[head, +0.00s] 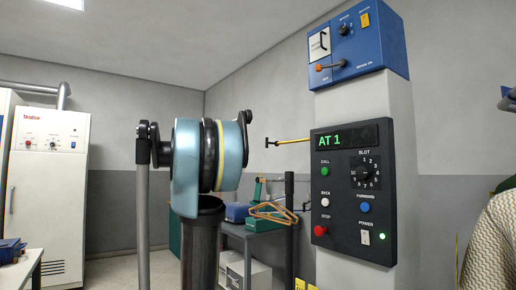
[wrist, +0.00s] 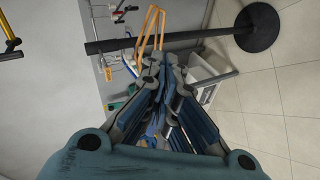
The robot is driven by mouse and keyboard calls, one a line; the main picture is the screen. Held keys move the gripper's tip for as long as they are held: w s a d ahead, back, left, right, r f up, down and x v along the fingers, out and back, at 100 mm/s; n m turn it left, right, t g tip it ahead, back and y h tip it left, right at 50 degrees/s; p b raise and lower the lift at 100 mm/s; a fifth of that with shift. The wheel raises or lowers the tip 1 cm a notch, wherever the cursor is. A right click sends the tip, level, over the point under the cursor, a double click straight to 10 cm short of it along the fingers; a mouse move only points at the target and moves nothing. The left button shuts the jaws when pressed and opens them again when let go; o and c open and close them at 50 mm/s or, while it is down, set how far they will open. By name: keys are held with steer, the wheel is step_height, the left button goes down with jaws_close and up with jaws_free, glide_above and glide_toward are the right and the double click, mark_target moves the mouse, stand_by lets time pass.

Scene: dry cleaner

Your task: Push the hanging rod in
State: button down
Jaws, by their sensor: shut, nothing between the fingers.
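A thin yellow rod (head: 290,141) with a black end sticks out to the left from the pale column in the head view; I take it to be the hanging rod. In the wrist view, a yellow bar with black parts (wrist: 9,32) at the top left edge looks like the same rod, partly cut off. My gripper (wrist: 162,60) is shut and empty in the wrist view, apart from the rod and to its right. In the head view my blue and black arm stands left of the rod, and the gripper's fingers cannot be made out.
A black control panel (head: 352,190) reading "AT 1" and a blue box (head: 372,45) are on the column. Orange hangers (head: 270,213) lie near a table behind. A black pole with a round base (wrist: 258,27) stands beyond my gripper. Open floor (wrist: 275,110) lies right.

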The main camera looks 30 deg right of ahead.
steer(key=w+d+r+n+h, duration=0.1)
steer(key=w+d+r+h, duration=0.1)
steer(key=w+d+r, duration=0.35)
steer(key=w+d+r+h, duration=0.2)
steer(key=w+d+r, duration=0.1)
steer(key=r, duration=0.5)
steer(key=w+d+r+n+h, duration=0.1)
steer(key=w+d+r+h, duration=0.1)
steer(key=w+d+r, duration=0.4)
steer(key=s+d, duration=0.3)
steer(key=d, duration=0.4)
steer(key=shift+r+t, duration=0.4)
steer(key=shift+d, duration=0.1)
steer(key=s+d, duration=0.1)
steer(key=s, duration=2.3)
steer(key=shift+s+d, duration=0.35)
